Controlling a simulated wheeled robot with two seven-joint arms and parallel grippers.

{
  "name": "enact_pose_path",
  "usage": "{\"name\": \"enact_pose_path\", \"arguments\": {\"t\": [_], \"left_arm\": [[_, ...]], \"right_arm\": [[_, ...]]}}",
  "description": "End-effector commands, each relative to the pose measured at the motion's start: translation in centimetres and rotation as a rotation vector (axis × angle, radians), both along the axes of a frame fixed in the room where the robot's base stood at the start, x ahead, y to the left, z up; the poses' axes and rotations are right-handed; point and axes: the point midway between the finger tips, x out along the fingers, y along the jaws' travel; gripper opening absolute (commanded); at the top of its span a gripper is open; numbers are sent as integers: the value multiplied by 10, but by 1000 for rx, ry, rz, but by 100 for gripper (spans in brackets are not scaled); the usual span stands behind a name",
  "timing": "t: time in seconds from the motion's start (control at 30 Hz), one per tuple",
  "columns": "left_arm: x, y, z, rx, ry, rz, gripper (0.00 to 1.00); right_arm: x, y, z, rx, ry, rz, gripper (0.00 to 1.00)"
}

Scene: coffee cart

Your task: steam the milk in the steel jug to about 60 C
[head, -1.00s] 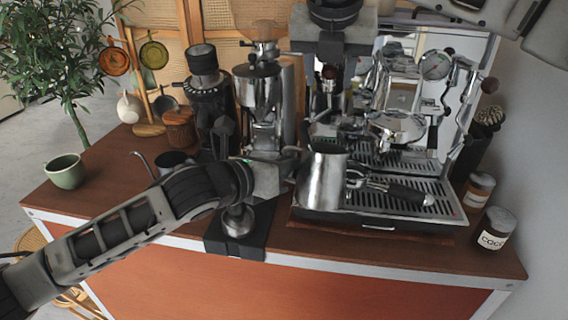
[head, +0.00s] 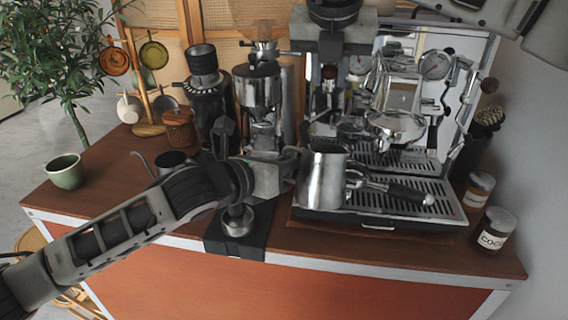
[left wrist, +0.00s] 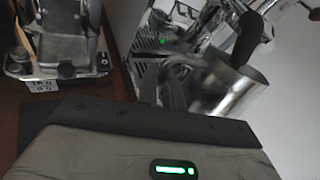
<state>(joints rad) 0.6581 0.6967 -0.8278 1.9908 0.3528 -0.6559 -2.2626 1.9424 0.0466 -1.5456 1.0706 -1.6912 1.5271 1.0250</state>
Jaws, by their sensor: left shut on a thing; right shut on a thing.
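The steel jug (head: 323,181) stands upright over the front left of the espresso machine's drip tray (head: 436,207). In the left wrist view the jug (left wrist: 232,88) shows on the right, tilted in the picture. My left gripper (head: 291,168) is shut on the jug's handle, on its left side. My right gripper (head: 330,72) comes down from the top and is shut on a small dark knob (head: 328,73) at the machine's upper left. The milk is not visible. I cannot tell whether the steam wand's tip is inside the jug.
A portafilter (head: 405,193) with a black handle lies just right of the jug. Grinders (head: 258,92) stand to the left. A tamper (head: 238,221) sits on a black mat at the front. Jars (head: 494,230) stand at the right edge.

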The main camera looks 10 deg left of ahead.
Motion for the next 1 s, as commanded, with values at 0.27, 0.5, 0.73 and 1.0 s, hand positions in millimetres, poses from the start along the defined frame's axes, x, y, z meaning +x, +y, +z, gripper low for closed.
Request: {"name": "enact_pose_path", "arguments": {"t": [0.27, 0.5, 0.73, 1.0], "left_arm": [[0, -2, 9, -14, -17, -5, 0], [0, -2, 8, -11, -14, -5, 0], [0, -1, 4, -6, -7, -4, 0], [0, 0, 2, -3, -5, -2, 0]], "right_arm": [[4, 0, 14, 3, -8, -1, 7], [6, 0, 24, 3, -9, -1, 7], [8, 0, 33, 3, -11, -3, 7], [9, 0, 38, 2, -10, -1, 6]]}}
